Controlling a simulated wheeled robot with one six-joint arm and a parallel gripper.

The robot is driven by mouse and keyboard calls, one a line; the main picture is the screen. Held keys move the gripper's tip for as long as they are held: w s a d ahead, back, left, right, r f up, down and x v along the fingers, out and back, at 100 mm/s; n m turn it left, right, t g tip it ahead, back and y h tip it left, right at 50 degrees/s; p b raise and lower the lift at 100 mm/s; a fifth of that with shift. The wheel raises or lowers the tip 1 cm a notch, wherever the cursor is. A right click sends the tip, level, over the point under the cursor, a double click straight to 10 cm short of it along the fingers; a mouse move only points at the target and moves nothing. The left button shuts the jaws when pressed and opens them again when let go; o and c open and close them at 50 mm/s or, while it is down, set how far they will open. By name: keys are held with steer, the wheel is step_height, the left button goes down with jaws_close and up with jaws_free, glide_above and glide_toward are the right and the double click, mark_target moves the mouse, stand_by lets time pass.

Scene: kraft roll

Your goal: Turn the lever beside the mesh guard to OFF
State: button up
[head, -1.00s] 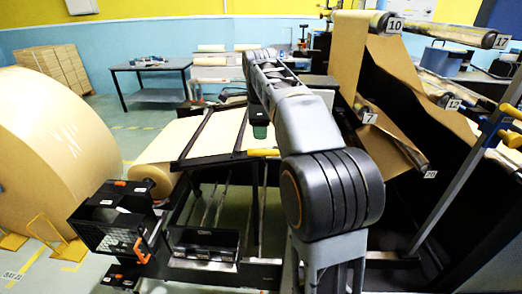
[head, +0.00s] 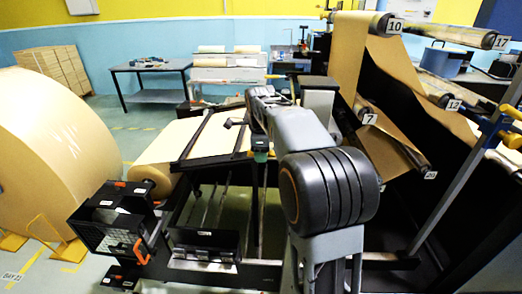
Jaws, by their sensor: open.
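The mesh guard (head: 112,239) is a black box with a wire-mesh face at the lower left in the head view. The orange lever (head: 139,250) sits at its right side, slanting down to the right. Its ON and OFF marks are too small to read. My gripper (head: 260,152) hangs at the end of my arm over the dark frame, well to the right of and above the lever. It is open, though its fingers are mostly hidden by my wrist. It touches neither lever nor guard, as far as I can see.
A black box with labelled fronts (head: 204,246) stands right of the lever. A huge kraft roll (head: 55,150) fills the left side. The dark machine frame (head: 185,163) with a paper web lies behind. Numbered rollers (head: 362,118) rise at right.

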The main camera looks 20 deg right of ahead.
jaws_close()
